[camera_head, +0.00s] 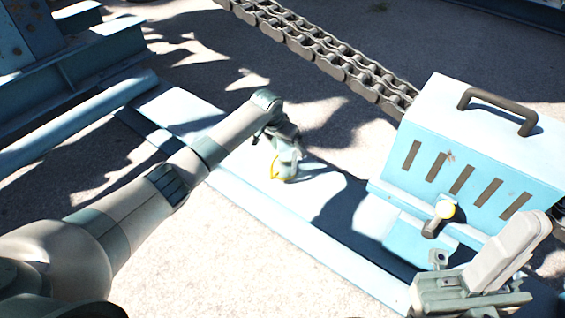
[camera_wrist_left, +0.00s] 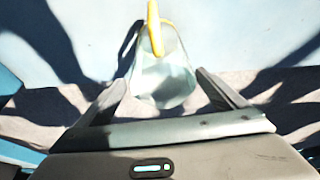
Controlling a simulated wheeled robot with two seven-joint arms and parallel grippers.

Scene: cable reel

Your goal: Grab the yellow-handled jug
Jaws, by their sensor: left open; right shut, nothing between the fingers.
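The jug (camera_head: 287,172) is small, pale and see-through, with a yellow handle (camera_head: 275,168). It stands on the pale blue platform (camera_head: 250,190) near the middle of the head view. My left gripper (camera_head: 284,146) is at the jug, covering part of it. In the left wrist view the jug (camera_wrist_left: 168,82) lies between the two open fingers of my left gripper (camera_wrist_left: 161,80), with visible gaps on both sides. Its yellow handle (camera_wrist_left: 154,28) points away from the palm. My right gripper (camera_head: 439,259) is shut and empty at the lower right.
A heavy chain (camera_head: 320,50) crosses behind. Blue steel beams (camera_head: 80,60) lie at upper left. Concrete ground in front is clear.

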